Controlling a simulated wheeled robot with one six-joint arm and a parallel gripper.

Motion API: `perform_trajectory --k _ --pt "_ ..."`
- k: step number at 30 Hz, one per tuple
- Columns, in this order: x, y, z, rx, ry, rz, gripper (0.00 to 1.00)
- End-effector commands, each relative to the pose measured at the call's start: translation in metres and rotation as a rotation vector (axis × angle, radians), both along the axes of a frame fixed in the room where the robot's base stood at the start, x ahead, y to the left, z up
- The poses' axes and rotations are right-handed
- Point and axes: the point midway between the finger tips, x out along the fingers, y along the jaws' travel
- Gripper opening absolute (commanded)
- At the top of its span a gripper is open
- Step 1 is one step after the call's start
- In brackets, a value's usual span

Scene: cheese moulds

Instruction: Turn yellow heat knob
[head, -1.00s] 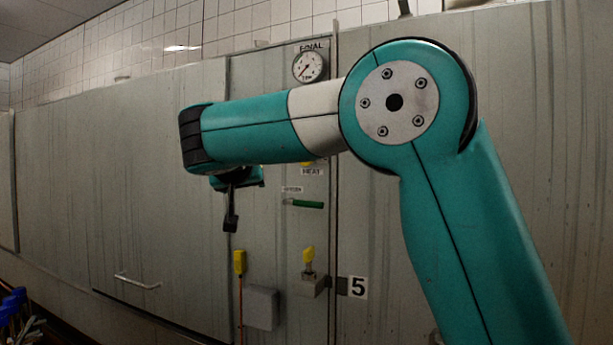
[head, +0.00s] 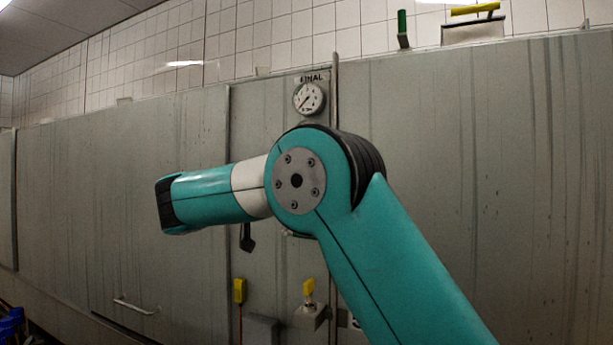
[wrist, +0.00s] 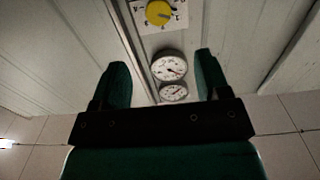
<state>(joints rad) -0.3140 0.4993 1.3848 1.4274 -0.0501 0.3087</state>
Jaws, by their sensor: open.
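The round yellow heat knob (wrist: 158,13) shows at the top edge of the wrist view, on a white plate with dark markings. In the head view it is hidden behind my arm. My gripper (wrist: 161,72) is open and empty, its two green fingers apart with the gauges seen between them. The knob lies beyond the fingertips, and nothing touches it. In the head view only a dark tip of my gripper (head: 247,240) shows below the forearm.
A round gauge (head: 308,98) under a FINAL label is on the grey panel; two gauges (wrist: 169,67) show in the wrist view. Lower are a yellow switch (head: 239,290), a yellow-handled valve (head: 309,289) and a grey box (head: 262,329). A vertical post (head: 334,100) runs beside the panel.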

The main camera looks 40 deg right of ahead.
Motion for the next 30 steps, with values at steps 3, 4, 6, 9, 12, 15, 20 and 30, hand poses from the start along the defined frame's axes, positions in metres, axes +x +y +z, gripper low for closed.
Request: perform_trajectory --k 3,4,6,9,12,15,20,30 --pt "0.0 -0.006 0.008 0.001 0.006 0.0 0.69" --pt "0.002 -0.013 0.005 0.003 0.004 -0.002 0.69" --pt "0.01 -0.029 0.004 0.004 0.002 -0.004 0.69" --pt "0.021 -0.05 0.004 0.003 0.003 -0.005 0.69" --pt "0.032 -0.07 0.005 0.004 0.002 -0.003 0.69" --pt "0.041 -0.09 0.004 0.004 0.002 -0.003 0.69" --pt "0.055 -0.115 0.003 0.005 0.001 -0.001 0.69" --pt "0.065 -0.135 0.0 0.003 0.0 0.001 0.69"
